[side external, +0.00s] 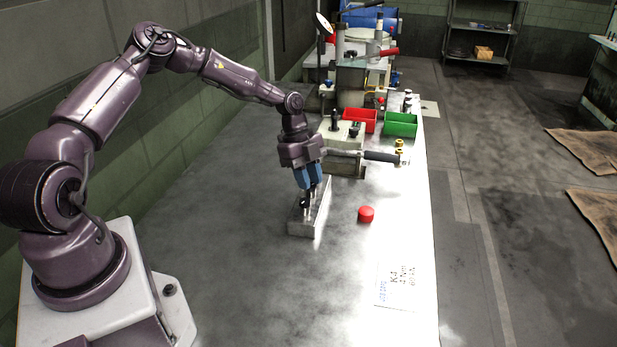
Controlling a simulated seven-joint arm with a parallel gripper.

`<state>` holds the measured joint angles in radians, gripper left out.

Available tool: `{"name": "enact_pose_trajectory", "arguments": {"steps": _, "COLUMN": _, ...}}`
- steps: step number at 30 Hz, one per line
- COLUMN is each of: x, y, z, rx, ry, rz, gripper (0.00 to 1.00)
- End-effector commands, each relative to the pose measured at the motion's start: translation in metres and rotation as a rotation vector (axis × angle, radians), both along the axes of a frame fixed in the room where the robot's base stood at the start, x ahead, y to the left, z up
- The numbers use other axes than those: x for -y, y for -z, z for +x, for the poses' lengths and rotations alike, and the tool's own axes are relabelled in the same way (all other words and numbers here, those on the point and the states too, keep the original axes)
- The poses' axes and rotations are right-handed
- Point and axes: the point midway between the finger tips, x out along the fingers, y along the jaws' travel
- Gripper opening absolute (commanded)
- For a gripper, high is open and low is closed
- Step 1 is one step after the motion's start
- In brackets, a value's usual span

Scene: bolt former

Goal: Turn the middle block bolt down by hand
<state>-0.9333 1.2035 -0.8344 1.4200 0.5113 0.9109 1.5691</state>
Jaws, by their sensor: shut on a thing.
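A grey metal block (306,228) lies on the bench below my gripper. My gripper (311,188) points down with blue fingers over the middle of the block. It is shut on a bolt standing in the block, which seems to be the middle block bolt; the fingers hide most of it. How deep the held bolt sits cannot be told from this view.
A red round cap (366,214) lies right of the block. Behind stand a machine with a dark-handled lever (381,156), a red bin (360,121) and a green bin (400,124). Brass pieces (399,147) lie near the right edge. The front bench (270,300) is clear.

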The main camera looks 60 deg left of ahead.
Motion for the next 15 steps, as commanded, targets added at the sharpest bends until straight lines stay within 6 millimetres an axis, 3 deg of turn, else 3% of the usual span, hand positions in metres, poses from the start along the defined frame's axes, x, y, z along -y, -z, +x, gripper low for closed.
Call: {"name": "enact_pose_trajectory", "arguments": {"steps": 15, "x": -0.0008, "y": 0.0001, "z": 0.0001, "rx": -0.001, "ry": 0.043, "rz": 0.002, "gripper": 0.02}}
